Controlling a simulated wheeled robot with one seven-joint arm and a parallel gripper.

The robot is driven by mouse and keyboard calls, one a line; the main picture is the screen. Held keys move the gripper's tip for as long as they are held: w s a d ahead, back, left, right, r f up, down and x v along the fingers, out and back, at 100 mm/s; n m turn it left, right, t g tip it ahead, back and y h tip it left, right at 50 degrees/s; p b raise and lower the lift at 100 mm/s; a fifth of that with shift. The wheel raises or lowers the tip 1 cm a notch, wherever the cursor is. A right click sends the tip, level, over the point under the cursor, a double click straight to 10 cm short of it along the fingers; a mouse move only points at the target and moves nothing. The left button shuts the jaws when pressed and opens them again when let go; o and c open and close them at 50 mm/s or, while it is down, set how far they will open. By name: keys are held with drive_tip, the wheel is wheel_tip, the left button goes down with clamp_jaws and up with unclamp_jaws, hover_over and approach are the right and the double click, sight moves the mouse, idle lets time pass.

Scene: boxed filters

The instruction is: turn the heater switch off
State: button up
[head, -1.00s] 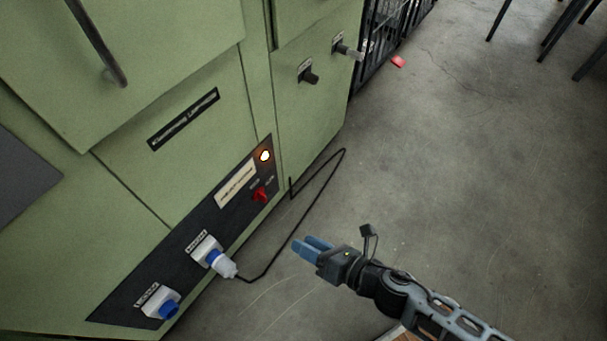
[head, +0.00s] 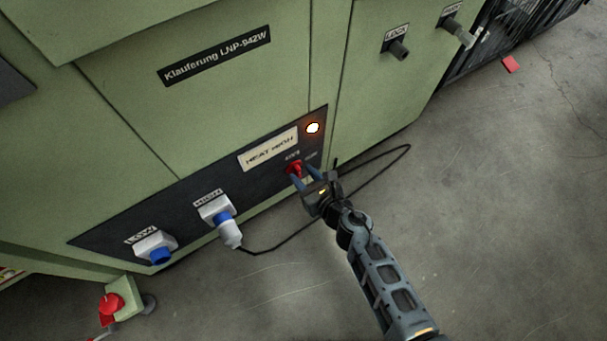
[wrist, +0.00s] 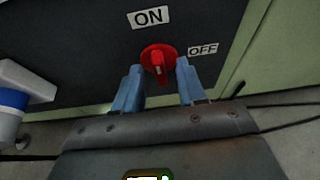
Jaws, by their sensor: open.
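The heater switch is a red rotary knob (wrist: 158,62) on a dark panel (head: 182,199) of the green cabinet. In the wrist view its handle points up, toward the ON label (wrist: 148,17); the OFF label (wrist: 203,50) is to its right. My gripper (wrist: 160,84) is open, with one blue finger on each side of the knob. I cannot tell whether the fingers touch it.
A plugged white and blue connector (head: 226,226) with a black cable sits left of the knob; an empty blue socket (head: 156,250) is further left. The cable loops over the floor behind my gripper. Open concrete floor lies right.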

drive_tip(key=shift+w+a+f, duration=0.3)
drive_tip(key=shift+w+a, duration=0.1)
drive_tip(key=shift+w, duration=0.1)
drive_tip(key=shift+c, duration=0.4)
clamp_jaws()
